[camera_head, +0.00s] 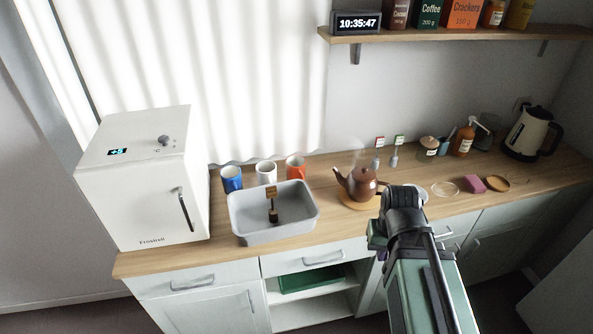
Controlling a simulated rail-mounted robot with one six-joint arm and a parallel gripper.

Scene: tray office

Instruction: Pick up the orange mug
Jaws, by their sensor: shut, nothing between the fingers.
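The orange mug (295,167) stands upright on the wooden counter, at the right end of a row of mugs behind the grey tray. Its lower part is partly hidden by the tray's back rim. A white mug (266,171) stands to its left, and a blue mug (232,179) further left. My arm rises from the lower right, with its dark joint in front of the counter, right of the orange mug and apart from it. The fingers of my gripper do not show.
The grey tray (242,234) stands in front of the mugs, with a small tagged item inside. A white fridge box (140,185) is at left. A brown teapot (362,182) on a round wooden mat stands right of the orange mug. A shelf (450,36) hangs above.

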